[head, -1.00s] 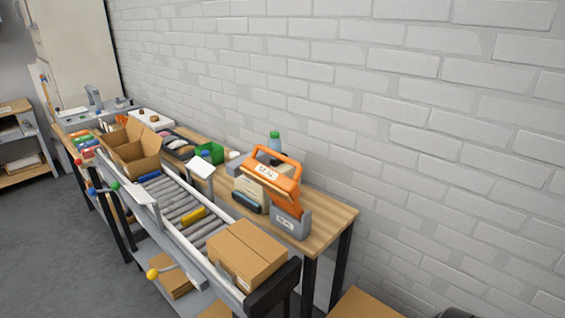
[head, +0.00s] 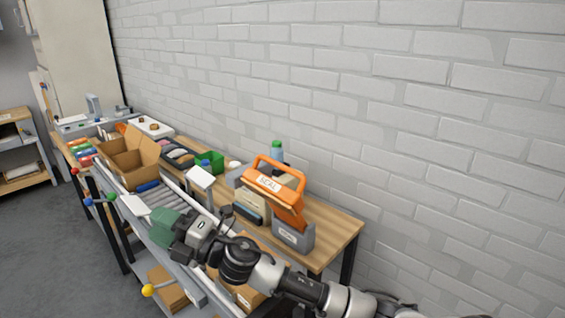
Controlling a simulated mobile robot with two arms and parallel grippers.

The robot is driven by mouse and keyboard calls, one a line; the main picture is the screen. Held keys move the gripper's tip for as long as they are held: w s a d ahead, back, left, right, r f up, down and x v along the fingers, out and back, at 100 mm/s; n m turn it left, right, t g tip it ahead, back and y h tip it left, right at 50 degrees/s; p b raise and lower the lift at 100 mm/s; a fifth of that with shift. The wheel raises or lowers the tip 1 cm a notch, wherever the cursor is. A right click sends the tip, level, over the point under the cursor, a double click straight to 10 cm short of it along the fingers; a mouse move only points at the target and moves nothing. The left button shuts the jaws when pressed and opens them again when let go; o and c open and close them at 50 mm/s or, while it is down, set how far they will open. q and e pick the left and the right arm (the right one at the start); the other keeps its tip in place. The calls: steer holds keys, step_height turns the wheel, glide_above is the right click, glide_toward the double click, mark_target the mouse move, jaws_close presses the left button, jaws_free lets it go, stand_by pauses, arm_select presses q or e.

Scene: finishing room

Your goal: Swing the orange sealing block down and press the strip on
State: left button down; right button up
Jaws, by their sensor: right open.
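The orange sealing block (head: 268,184), with a handle and a "SEAL" label, is tilted up above its grey base (head: 293,236) at the right end of the wooden bench. My right gripper (head: 165,226), with a green end, is open over the roller conveyor. It is left of the sealing block and apart from it. A closed carton (head: 243,298) on the conveyor is mostly hidden behind my right arm. I cannot make out the strip. My left gripper is not in view.
An open carton (head: 118,172) stands farther up the conveyor (head: 148,197). A green bin (head: 210,160) and a green-capped bottle (head: 276,153) are on the bench (head: 335,228). A yellow-knobbed lever (head: 148,290) sticks out at the front. A brick wall bounds the back.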

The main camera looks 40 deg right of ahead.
steer(key=w+d+r+n+g+h, duration=0.1)
steer(key=w+d+r+n+g, duration=0.15)
steer(key=d+n+g, duration=0.35)
steer(key=w+d+r+n+g+h, duration=0.1)
steer(key=w+d+r+n+g, duration=0.15)
steer(key=d+n+g, duration=0.45)
steer(key=s+d+r+h, duration=0.2)
steer(key=s+d+h, duration=0.1)
steer(key=d, duration=0.4)
steer(key=s+d+r+m+h, duration=0.1)
steer(key=s+d+r+h, duration=0.15)
steer(key=d, duration=0.45)
steer(key=s+d+r+h, duration=0.2)
steer(key=s+d+h, duration=0.15)
steer(key=d, duration=0.35)
steer(key=shift+g, duration=0.3)
steer(key=x, duration=0.5)
steer(key=w+p+x, duration=0.1)
steer(key=x, duration=0.4)
steer(key=shift+w+f, duration=0.1)
steer(key=shift+w, duration=0.05)
jaws_close()
